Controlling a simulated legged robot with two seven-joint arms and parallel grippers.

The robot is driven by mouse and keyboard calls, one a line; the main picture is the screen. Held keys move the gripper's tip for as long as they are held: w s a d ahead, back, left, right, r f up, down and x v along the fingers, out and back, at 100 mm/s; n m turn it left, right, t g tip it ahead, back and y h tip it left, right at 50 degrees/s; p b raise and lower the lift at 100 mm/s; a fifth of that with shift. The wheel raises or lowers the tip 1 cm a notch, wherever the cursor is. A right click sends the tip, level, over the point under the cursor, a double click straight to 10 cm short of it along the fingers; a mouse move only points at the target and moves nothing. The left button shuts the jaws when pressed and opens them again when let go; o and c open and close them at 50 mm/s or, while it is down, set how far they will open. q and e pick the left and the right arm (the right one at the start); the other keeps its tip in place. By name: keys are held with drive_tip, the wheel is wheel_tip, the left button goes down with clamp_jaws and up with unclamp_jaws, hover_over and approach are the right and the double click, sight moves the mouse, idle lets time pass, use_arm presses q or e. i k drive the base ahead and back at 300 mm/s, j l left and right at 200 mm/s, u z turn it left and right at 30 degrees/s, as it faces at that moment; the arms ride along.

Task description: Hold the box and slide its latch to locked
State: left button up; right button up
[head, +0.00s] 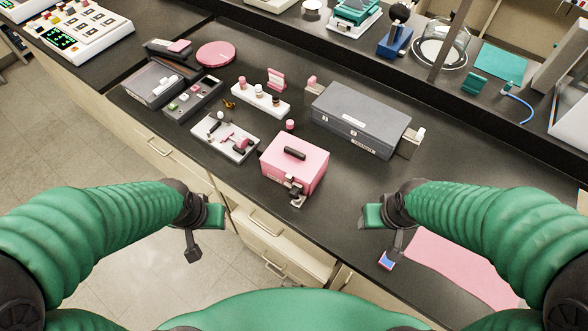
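A pink box (295,164) with a black handle on its lid sits on the dark bench top near the front edge, in the middle of the head view. A dark and metallic latch (294,187) is on its front face; I cannot tell its position at this size. My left gripper (203,236) is left of and below the box, off the bench edge, and touches nothing. My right gripper (380,238) is to the right of and below the box, apart from it. The finger spacing of both grippers is hard to make out.
A white tray (213,146) with small parts lies left of the box. A grey case (352,125) stands behind it to the right. A white rack (260,101) with small bottles is behind. A pink mat (462,268) lies at the front right. Bare bench lies right of the box.

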sight(294, 192)
drive_tip(key=i+j+z, duration=0.1)
drive_tip(key=j+z, duration=0.7)
drive_tip(key=j, duration=0.25)
drive_tip(key=j+z, duration=0.4)
drive_tip(key=j, duration=0.15)
drive_tip(key=j+z, duration=0.35)
drive_tip(key=j, duration=0.25)
drive_tip(key=k+j+z, duration=0.1)
drive_tip(key=j+z, duration=0.3)
drive_tip(key=j, duration=0.2)
